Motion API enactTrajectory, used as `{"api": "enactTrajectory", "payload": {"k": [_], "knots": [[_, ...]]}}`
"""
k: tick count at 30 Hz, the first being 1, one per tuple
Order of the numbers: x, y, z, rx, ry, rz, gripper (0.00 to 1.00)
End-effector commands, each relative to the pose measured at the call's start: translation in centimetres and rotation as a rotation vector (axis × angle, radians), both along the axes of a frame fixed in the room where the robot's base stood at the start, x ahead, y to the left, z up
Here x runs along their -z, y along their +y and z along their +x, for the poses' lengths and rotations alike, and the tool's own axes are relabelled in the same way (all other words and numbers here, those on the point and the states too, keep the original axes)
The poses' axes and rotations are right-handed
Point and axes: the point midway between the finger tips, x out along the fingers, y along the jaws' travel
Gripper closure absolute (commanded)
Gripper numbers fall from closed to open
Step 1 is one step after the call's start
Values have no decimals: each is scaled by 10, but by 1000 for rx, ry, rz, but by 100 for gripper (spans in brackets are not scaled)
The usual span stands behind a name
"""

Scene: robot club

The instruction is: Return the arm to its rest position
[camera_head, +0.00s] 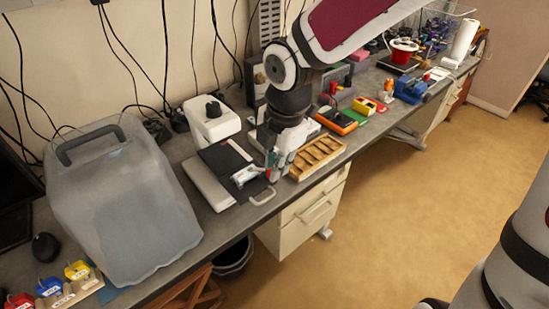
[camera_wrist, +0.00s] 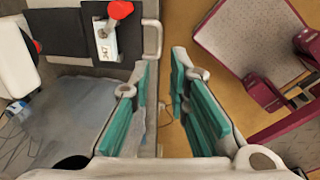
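My arm reaches in from the top of the head view and bends down over the bench. My gripper (camera_head: 272,168) points down by the front edge of the bench, between a dark pad (camera_head: 222,160) and a wooden compartment tray (camera_head: 318,157). In the wrist view the two teal-padded fingers of my gripper (camera_wrist: 165,72) stand apart. Nothing is between them but a view of the bench edge and the floor below.
A small metal device (camera_head: 248,175) lies on the pad; its red knob shows in the wrist view (camera_wrist: 120,9). A white handle (camera_head: 263,197) sticks out at the front. The floor (camera_head: 400,210) in front is clear.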

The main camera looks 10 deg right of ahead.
Motion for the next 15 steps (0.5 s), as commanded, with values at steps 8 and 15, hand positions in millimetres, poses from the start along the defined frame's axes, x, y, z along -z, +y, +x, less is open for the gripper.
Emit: {"api": "enactTrajectory", "payload": {"k": [8,15], "knots": [[-1,-2,0,13,-1,-5,84],[-27,-46,-13,416,-50,-79,84]]}}
